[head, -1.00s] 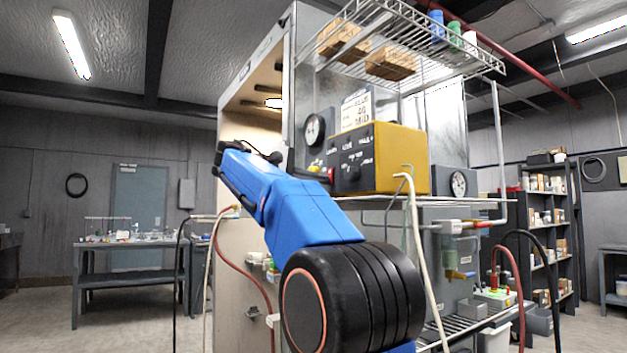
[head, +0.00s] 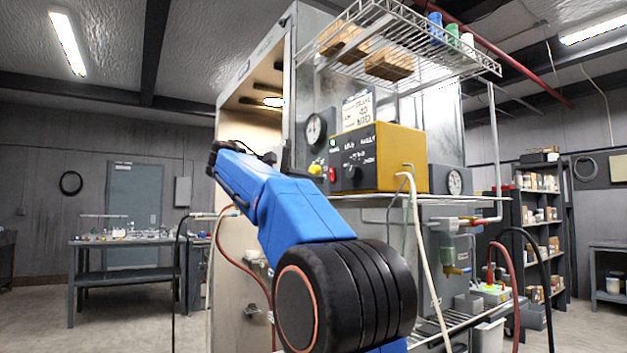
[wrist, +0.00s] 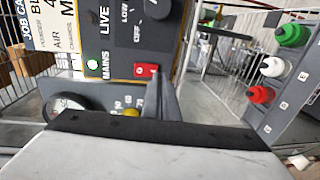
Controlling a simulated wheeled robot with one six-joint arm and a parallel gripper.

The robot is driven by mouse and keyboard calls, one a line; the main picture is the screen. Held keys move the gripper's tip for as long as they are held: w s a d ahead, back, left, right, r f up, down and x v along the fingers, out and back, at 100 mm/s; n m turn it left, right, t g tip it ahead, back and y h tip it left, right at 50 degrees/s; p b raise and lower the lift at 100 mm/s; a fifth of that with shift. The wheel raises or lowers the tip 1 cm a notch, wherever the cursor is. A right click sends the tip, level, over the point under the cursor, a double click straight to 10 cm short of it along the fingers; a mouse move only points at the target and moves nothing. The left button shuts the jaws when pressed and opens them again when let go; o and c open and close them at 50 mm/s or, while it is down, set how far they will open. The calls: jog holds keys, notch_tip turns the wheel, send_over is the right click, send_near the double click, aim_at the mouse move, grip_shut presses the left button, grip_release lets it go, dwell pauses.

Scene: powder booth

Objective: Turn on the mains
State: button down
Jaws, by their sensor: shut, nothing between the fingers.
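I cannot tell clearly which way the rocker is tipped. My gripper (wrist: 160,86) is shut and empty, its fingertips close beside the red switch; I cannot tell whether they touch it. In the head view my blue arm reaches up to the left of the box.
A round gauge (head: 314,127) and a yellow knob (head: 315,169) sit left of the box. A pale hose (head: 420,235) hangs in front.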

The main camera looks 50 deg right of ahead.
jog(key=f+v, duration=0.2)
jog(key=v, duration=0.8)
jog(key=shift+a+f, duration=0.2)
jog(key=shift+a, duration=0.25)
jog(key=s+a+f+n+t+y, duration=0.2)
jog(key=s+f, duration=0.1)
jog(key=f, duration=0.6)
jog(key=s+a+f+n+t+y, duration=0.1)
jog(key=s+a+f+t+y, duration=0.15)
jog(key=f, duration=0.65)
jog(key=s+a+f+n+t+y, duration=0.2)
jog(key=a+f+y, duration=0.1)
jog(key=f, duration=0.5)
jog(key=s+a+f+y, duration=0.3)
jog(key=s+a+f, duration=0.2)
jog(key=f, duration=0.5)
jog(key=s+a+f+m+t+y, duration=0.1)
jog(key=s+a+f+y, duration=0.1)
jog(key=s+a+f, duration=0.4)
jog(key=s+a+f+m+t+y, duration=0.1)
jog(key=s+a+f+y, duration=0.2)
jog(key=f, duration=1.2)
jog(key=s+a, duration=0.2)
jog(key=a, duration=0.2)
jog(key=shift+s+a+f+y, duration=0.2)
jog(key=shift+a+y, duration=0.15)
